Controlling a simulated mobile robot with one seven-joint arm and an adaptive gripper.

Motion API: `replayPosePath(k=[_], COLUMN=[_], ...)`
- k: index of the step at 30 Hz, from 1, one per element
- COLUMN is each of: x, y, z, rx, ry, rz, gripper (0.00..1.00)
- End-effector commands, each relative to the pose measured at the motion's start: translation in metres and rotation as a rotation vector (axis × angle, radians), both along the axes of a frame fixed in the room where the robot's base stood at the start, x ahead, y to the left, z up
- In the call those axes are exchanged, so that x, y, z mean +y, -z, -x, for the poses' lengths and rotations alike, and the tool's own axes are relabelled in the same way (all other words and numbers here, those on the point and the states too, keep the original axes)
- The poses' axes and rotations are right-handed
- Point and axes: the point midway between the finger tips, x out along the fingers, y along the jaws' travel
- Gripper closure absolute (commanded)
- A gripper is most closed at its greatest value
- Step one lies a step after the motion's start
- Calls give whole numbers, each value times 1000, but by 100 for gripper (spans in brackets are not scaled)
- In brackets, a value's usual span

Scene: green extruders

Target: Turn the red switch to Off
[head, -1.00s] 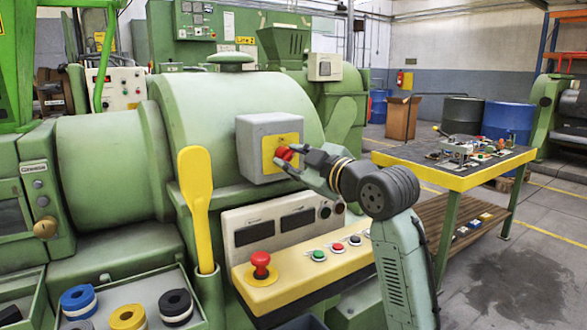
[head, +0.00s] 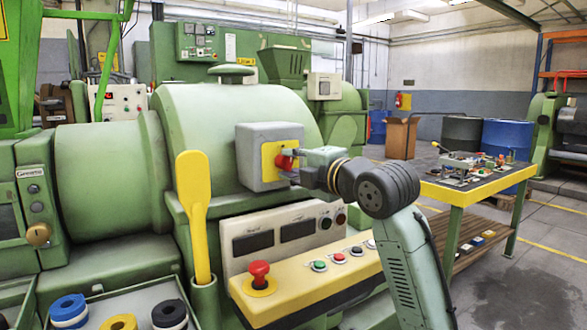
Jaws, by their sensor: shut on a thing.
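The red switch (head: 284,162) sits on a yellow plate (head: 269,153) on the face of a grey box (head: 247,174), fixed to the large green machine. My gripper (head: 292,165) is at the switch from the right, shut on its red knob. The fingers hide part of the knob and plate. I cannot read any On or Off marking at this size.
Below is a yellow-topped panel (head: 317,286) with a red mushroom button (head: 259,273) and several small buttons. A yellow paddle (head: 195,215) stands in a green holder at left. Tape rolls lie in a tray at lower left. A yellow-edged table (head: 462,194) stands at right.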

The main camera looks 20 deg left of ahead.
Motion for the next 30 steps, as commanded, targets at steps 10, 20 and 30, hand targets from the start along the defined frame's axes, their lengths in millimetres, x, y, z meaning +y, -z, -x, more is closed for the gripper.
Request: replayPosePath(k=[10, 20, 30], x=[0, 0, 0], y=[-1, -1, -1], z=[0, 0, 0], rx=[-82, -91, -90], ry=[1, 1, 0], rz=[63, 69, 69], gripper=[100, 100, 60])
